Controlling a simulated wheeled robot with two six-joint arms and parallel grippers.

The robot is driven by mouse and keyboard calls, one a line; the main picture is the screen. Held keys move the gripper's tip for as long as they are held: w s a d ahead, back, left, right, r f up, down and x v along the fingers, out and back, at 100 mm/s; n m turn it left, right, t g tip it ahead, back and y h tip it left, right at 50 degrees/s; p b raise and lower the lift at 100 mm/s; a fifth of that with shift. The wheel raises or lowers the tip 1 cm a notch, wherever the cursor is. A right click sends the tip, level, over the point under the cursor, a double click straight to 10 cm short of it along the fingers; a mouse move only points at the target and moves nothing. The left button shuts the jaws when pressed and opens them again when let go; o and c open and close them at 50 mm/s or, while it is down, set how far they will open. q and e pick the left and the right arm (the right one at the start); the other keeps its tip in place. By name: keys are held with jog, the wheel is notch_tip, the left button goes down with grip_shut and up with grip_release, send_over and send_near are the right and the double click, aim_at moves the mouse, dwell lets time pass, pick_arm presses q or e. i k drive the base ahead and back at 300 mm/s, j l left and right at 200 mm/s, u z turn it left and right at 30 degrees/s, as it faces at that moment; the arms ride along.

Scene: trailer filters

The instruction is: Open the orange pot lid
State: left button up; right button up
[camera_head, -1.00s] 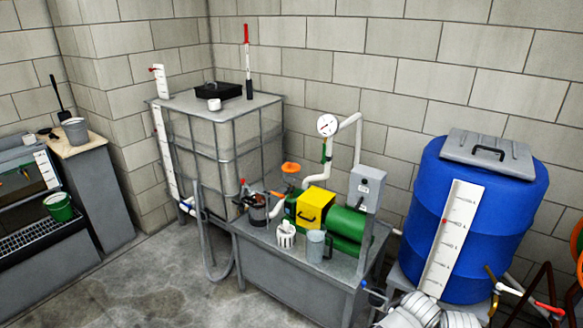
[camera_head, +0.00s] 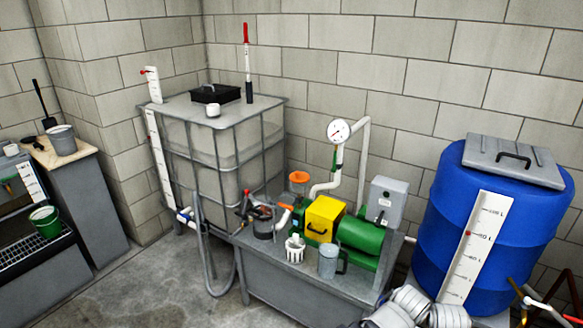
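An orange round piece (camera_head: 299,177) shows behind the pump bench, left of the yellow box. It looks like a cap or lid, but I cannot tell for sure which part is the pot lid. A grey see-through pot (camera_head: 263,224) stands on the bench's left end, with dark and red parts over its top. An orange pipe piece (camera_head: 284,217) sits just right of that pot. Neither of my grippers is in view.
The grey bench (camera_head: 300,288) also holds a yellow box (camera_head: 323,217), a green motor (camera_head: 359,236), a white slotted basket (camera_head: 295,249) and a clear jug (camera_head: 328,261). A caged tank (camera_head: 210,150) stands behind left, a blue drum (camera_head: 447,215) right. Floor at left front is clear.

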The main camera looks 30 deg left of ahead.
aim_at(296, 177)
jog(key=i+j, duration=0.1)
jog(key=j, duration=0.45)
jog(key=i+j, duration=0.1)
jog(key=j, duration=0.4)
jog(key=i+j, duration=0.1)
jog(key=j, duration=0.45)
jog(key=i+j, duration=0.15)
jog(key=j, duration=0.35)
jog(key=i+j, duration=0.1)
jog(key=j, duration=0.45)
